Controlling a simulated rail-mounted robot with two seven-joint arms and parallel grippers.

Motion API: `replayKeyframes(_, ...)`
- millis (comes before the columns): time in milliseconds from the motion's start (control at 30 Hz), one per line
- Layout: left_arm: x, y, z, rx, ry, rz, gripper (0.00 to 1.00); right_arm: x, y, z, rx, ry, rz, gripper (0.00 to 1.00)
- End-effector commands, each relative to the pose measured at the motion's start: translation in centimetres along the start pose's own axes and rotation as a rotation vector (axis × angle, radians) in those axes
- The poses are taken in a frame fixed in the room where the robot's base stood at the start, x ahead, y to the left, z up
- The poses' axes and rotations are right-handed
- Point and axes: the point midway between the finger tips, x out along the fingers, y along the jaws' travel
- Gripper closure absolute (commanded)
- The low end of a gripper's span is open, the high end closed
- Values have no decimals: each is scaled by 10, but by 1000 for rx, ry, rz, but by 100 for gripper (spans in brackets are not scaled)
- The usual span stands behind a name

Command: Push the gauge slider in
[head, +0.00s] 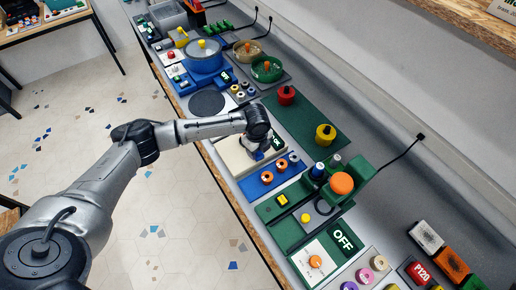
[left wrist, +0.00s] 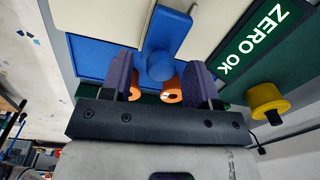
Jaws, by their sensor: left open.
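The gauge slider (left wrist: 172,30) is a blue bar with a round blue knob (left wrist: 160,66), on a cream gauge body (left wrist: 211,22) in the left wrist view. Beside it is a green display (left wrist: 262,38) reading "ZERO OK". In the head view the cream gauge (head: 232,158) lies partly under my left wrist. My left gripper (left wrist: 157,84) is open, with its two dark fingers on either side of the knob. A gap shows on both sides of the knob. In the head view the left gripper (head: 258,153) points down at the gauge; its fingertips are hard to make out.
A blue tray (head: 262,186) with orange and grey rings lies close by on the near side. A green station with an orange knob (head: 341,183) stands to its right. A green mat (head: 303,125) with red and yellow knobs lies behind. Floor is free left of the bench.

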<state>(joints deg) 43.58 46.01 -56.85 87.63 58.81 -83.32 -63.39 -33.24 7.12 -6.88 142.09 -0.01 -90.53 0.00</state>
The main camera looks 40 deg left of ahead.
Motion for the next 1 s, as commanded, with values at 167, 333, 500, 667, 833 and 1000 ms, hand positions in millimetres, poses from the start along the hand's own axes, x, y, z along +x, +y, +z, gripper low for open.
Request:
replayKeyframes(167,1,0,0,0,0,0,45,0,-1,0,5,1,-4,100)
replayKeyframes(333,0,0,0,0,0,0,54,0,-2,0,8,1,-6,100)
replayKeyframes(500,0,0,0,-1,0,0,70,0,-2,0,8,1,-6,100)
replayKeyframes(667,0,0,0,-1,0,0,85,0,-2,0,8,1,-6,100)
replayKeyframes(833,0,0,0,-1,0,0,100,0,-2,0,5,1,-4,100)
replayKeyframes(1000,0,0,0,-1,0,0,100,0,0,0,0,0,0,100)
